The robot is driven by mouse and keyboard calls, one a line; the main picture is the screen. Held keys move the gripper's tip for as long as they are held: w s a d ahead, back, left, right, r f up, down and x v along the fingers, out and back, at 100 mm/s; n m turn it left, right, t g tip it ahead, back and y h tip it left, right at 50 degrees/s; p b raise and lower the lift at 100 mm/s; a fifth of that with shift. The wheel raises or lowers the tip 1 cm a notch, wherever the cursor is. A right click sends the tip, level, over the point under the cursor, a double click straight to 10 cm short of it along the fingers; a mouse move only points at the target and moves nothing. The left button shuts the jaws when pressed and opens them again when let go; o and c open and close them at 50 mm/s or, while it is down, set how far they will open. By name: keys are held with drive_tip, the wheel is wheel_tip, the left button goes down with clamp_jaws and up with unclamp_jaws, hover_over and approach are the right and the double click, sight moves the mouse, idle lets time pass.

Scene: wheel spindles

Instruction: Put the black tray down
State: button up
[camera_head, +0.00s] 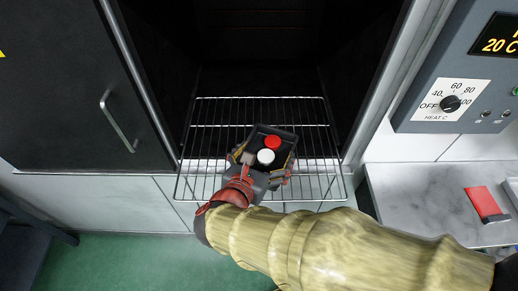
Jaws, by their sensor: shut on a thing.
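The black tray (284,133) is small and dark, with a red round item (271,142) and a white round item (266,156) on it. My gripper (264,163) is shut on the near part of the tray. The tray is over the wire rack (215,112) that sticks out of the open dark oven (262,80). I cannot tell whether the tray touches the rack. My gripper hides the tray's near edge and part of the rack.
The oven's side walls and metal frame (381,90) bound the opening. A door with a handle (118,125) is at the left. A control panel (455,75) with a dial is at the upper right. A marble counter (420,205) at the right bears a red and black item (484,203).

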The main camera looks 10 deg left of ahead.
sight(261, 144)
drive_tip(key=w+a+f+b, duration=0.1)
drive_tip(key=w+f, duration=0.1)
drive_tip(key=w, duration=0.1)
drive_tip(key=w+a+f+b, duration=0.1)
drive_tip(key=w+f, duration=0.1)
drive_tip(key=f, duration=0.1)
drive_tip(key=w+a+f, duration=0.1)
drive_tip(key=w+f, duration=0.1)
drive_tip(key=w, duration=0.1)
drive_tip(key=shift+w+a+f+b, duration=0.2)
drive_tip(key=shift+w+f+b, duration=0.1)
drive_tip(key=shift+b, duration=0.1)
drive_tip(key=shift+w+f, duration=0.2)
drive_tip(key=shift+w+a+f+b, duration=0.15)
drive_tip(key=shift+f+b, duration=0.6)
drive_tip(key=shift+f, duration=0.85)
drive_tip(key=shift+f, duration=0.1)
drive_tip(key=o, duration=0.7)
drive_tip(key=shift+f, duration=0.15)
drive_tip(key=shift+o, duration=1.4)
